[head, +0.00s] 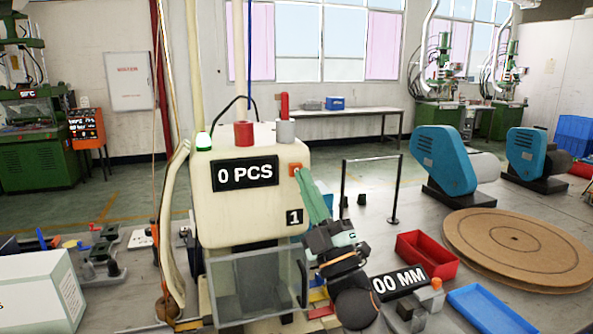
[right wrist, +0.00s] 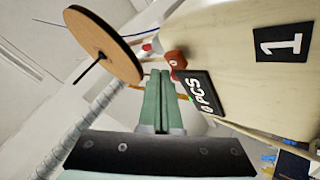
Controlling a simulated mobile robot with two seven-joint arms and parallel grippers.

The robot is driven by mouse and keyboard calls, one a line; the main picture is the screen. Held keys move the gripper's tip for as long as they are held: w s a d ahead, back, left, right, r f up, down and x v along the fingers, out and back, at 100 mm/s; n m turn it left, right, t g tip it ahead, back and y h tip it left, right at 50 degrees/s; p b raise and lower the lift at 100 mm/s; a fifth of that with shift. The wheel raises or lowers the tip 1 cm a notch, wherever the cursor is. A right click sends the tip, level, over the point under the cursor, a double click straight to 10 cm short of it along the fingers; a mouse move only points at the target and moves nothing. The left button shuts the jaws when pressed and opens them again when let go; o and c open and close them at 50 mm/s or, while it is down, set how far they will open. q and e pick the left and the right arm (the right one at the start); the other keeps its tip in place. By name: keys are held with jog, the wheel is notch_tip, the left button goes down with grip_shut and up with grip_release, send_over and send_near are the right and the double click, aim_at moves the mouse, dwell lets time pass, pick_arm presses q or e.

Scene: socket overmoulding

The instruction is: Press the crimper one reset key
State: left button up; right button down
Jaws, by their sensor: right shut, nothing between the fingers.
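Crimper one (head: 238,200) is the cream machine marked "1", and its display (head: 245,173) reads 0 PCS. A small orange-red key (head: 295,170) sits right of the display. My right gripper (head: 303,174) is shut and empty, its green fingers pointing up with the tips beside the key. In the right wrist view, the shut fingertips (right wrist: 160,74) lie just left of the red key (right wrist: 176,59), and the display (right wrist: 202,93) is to their right. I cannot tell whether the tips touch the key. My left gripper is not in view.
A clear guard (head: 255,282) fronts the crimper's lower part. A red tray (head: 425,257), a blue tray (head: 488,310), a "00 MM" display (head: 399,283) and a brown disc (head: 517,245) lie to the right. A white box (head: 40,293) stands at left.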

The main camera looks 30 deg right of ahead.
jog(key=shift+s, duration=0.1)
jog(key=s, duration=0.2)
jog(key=s+a, duration=0.1)
jog(key=s, duration=0.1)
jog(key=shift+s+a+p, duration=0.1)
jog(key=shift+s+p, duration=0.25)
jog(key=shift+p, duration=0.05)
dwell(0.6)
